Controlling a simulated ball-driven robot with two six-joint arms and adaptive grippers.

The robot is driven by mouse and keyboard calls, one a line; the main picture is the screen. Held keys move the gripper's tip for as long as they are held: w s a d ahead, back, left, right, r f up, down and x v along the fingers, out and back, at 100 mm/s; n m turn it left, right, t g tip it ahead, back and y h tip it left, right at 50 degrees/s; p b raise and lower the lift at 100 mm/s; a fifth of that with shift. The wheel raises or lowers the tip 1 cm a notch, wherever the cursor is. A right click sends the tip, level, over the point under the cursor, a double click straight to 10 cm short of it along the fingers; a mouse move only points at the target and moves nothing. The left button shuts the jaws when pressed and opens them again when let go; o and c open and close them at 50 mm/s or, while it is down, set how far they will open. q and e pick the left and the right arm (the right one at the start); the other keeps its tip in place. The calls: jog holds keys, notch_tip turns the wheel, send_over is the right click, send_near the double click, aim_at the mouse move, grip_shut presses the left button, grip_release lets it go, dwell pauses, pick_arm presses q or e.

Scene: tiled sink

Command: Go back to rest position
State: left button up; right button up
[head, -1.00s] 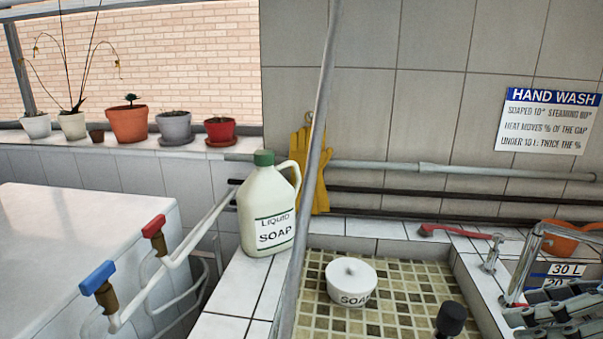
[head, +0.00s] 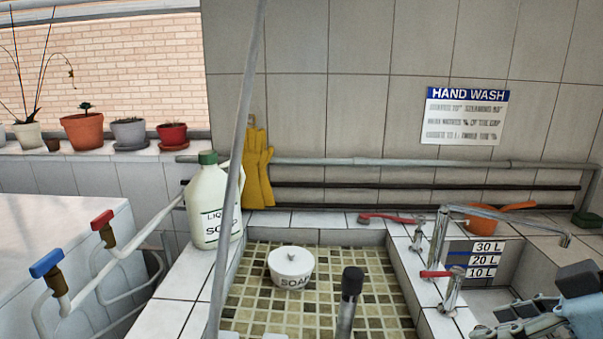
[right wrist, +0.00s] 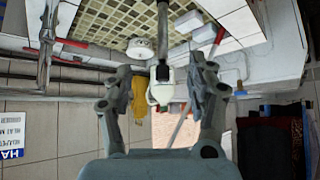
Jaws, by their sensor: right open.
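My right gripper (head: 548,318) shows at the lower right edge of the head view, partly cut off, over the right-hand basin. In the right wrist view its two fingers (right wrist: 158,74) are spread apart with nothing held between them. The right wrist picture is upside down, and the liquid soap jug (right wrist: 163,92) shows in the distance between the fingers. My left gripper is in neither view.
A white soap pot (head: 291,267) sits in the tiled sink (head: 262,305), near a black-topped grey post (head: 350,290). The soap jug (head: 208,205) stands on the left ledge. Taps (head: 437,240) and an orange pan (head: 480,222) are at the right.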

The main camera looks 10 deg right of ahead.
jog(key=s+a+f+m+g+h, duration=0.2)
jog(key=s+f+m+h, duration=0.1)
jog(key=s, duration=0.2)
jog(key=s+a+f+m+g+h, duration=0.2)
jog(key=s+f, duration=0.2)
jog(key=s, duration=0.2)
notch_tip(320, 180, down, 35)
jog(key=s+d+g+b, duration=0.1)
jog(key=s+d+b, duration=0.2)
jog(key=b, duration=0.5)
pick_arm(q)
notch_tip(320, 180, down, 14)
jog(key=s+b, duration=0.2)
jog(key=b, duration=0.3)
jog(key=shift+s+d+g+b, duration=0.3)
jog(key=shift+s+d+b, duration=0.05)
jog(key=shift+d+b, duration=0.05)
pick_arm(e)
jog(key=s+f+g, duration=0.1)
jog(key=s+f, duration=1.6)
jog(key=f, duration=0.3)
jog(key=shift+s+d+m, duration=0.25)
jog(key=shift+d+m, duration=0.15)
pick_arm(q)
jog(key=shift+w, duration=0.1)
pick_arm(e)
jog(key=shift+s, duration=0.1)
